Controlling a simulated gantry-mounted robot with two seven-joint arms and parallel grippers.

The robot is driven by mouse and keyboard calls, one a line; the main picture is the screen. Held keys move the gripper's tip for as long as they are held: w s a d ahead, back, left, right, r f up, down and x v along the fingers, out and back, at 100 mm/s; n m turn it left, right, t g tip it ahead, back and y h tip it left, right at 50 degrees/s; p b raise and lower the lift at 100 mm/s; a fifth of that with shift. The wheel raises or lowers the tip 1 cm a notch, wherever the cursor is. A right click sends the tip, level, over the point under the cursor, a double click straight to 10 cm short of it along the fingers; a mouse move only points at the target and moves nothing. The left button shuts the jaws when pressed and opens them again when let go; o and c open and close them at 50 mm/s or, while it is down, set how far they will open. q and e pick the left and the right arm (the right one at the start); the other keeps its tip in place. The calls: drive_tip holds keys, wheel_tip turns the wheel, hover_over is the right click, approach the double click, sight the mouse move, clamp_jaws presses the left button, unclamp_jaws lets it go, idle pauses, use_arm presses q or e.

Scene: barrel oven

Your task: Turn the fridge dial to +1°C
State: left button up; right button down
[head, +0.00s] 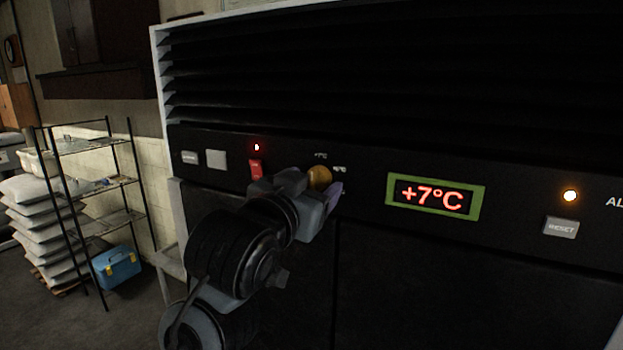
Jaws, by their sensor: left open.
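The fridge's black control panel (365,172) runs across the view. The dial (319,178) is a round orange-brown knob on it, left of the display. The green-framed display (435,197) reads +7°C in red. My left gripper (322,190) is at the dial, open, with its fingers around or just in front of the knob. It hides the dial's lower part and some of its markings. I cannot tell whether the fingers touch the knob. My right gripper is not in view.
A red switch (256,170) sits left of the dial, under a small red light. A lit orange lamp (570,196) and a RESET button (561,227) are at the right. A wire shelf (105,183), stacked sacks (40,222) and a blue toolbox (117,266) stand at the left.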

use_arm(q)
drive_tip(key=shift+w+d, duration=0.1)
drive_tip(key=shift+w, duration=0.1)
drive_tip(key=c, duration=1.1)
drive_tip(key=shift+o, duration=0.2)
